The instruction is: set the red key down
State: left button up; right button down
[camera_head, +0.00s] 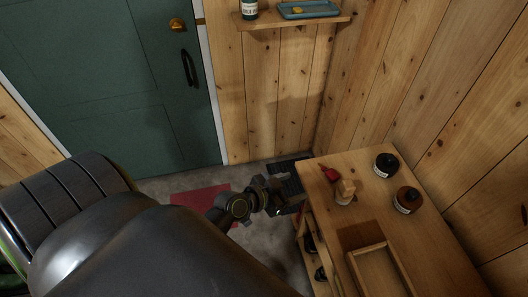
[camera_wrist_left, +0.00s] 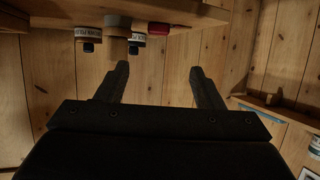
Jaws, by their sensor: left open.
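The red key (camera_head: 330,174) lies on the wooden cabinet top (camera_head: 355,162), near its left edge. A red shape that looks like it (camera_wrist_left: 158,28) shows in the upside-down left wrist view, above my fingers. My left gripper (camera_head: 282,192) is open and empty, beside the cabinet's left edge and apart from the key. In the left wrist view its two fingers (camera_wrist_left: 159,72) stand wide apart with nothing between them. My right gripper is not in view.
Two dark labelled jars (camera_head: 386,165) (camera_head: 407,200) stand to the right. A wooden tray (camera_head: 358,262) lies nearer. A wall shelf (camera_head: 290,22) holds a blue tray (camera_head: 322,14). A red mat (camera_head: 190,198) lies by the green door (camera_head: 110,85).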

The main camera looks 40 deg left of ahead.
pick_arm(q)
jog(key=s+a+f+n+g+y, duration=0.25)
jog(key=s+f, duration=0.35)
jog(key=f, duration=0.7)
jog(key=s+a+f+n+g+y, duration=0.1)
jog(key=s+a+f+g, duration=0.3)
jog(key=f, duration=0.8)
jog(key=s+f+g, duration=0.1)
jog(key=s+f, duration=0.3)
jog(key=s, duration=0.3)
jog(key=s+a+f+g+y, duration=0.1)
jog(key=s+f, duration=0.4)
jog(key=s, duration=0.2)
jog(key=shift+a+f, duration=0.15)
jog(key=shift+f, duration=0.15)
jog(key=s+f+g, duration=0.1)
jog(key=s, duration=0.3)
jog(key=s+f+g, duration=0.1)
jog(key=s+f, duration=0.1)
jog(key=s, duration=0.2)
jog(key=s+f+n+g+y, duration=0.1)
jog(key=s, duration=0.3)
jog(key=shift+s+a+f, duration=0.25)
jog(key=shift+f, duration=0.05)
jog(key=shift+c, duration=0.7)
jog(key=shift+w, duration=0.1)
